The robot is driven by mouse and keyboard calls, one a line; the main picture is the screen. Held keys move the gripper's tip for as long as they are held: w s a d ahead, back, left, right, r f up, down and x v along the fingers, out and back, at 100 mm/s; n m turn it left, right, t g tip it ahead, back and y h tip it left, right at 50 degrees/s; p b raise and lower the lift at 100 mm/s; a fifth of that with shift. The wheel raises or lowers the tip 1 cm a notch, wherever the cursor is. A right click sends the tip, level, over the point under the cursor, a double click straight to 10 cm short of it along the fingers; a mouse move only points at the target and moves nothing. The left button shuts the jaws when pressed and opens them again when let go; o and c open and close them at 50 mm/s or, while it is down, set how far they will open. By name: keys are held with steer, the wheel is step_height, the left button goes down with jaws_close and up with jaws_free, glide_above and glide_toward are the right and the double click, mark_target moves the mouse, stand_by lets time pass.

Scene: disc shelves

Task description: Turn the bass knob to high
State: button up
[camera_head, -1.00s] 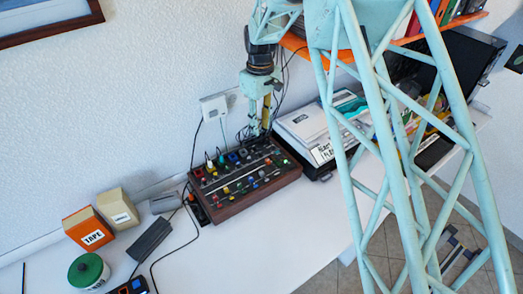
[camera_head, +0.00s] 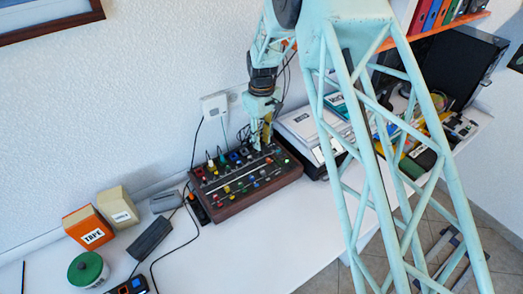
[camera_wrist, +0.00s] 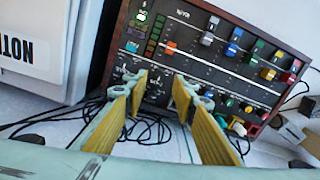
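The mixer (camera_head: 258,195) is a dark panel in a wooden case on the white table, with rows of coloured knobs and sliders. It fills the middle of the wrist view (camera_wrist: 180,38). I cannot read which knob is labelled bass. My gripper (camera_head: 262,145) points down over the back right part of the mixer. Whether the fingertips touch the panel is unclear.
A white-topped device (camera_head: 308,128) stands close to the mixer's right side. Black cables run behind the mixer to a wall socket (camera_head: 215,106). An orange tape box (camera_head: 89,228), a beige box (camera_head: 117,206) and a green-lidded tub (camera_head: 87,270) stand at left.

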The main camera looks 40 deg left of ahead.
mark_target(262, 152)
steer(key=shift+f, duration=2.7)
steer(key=c, duration=0.8)
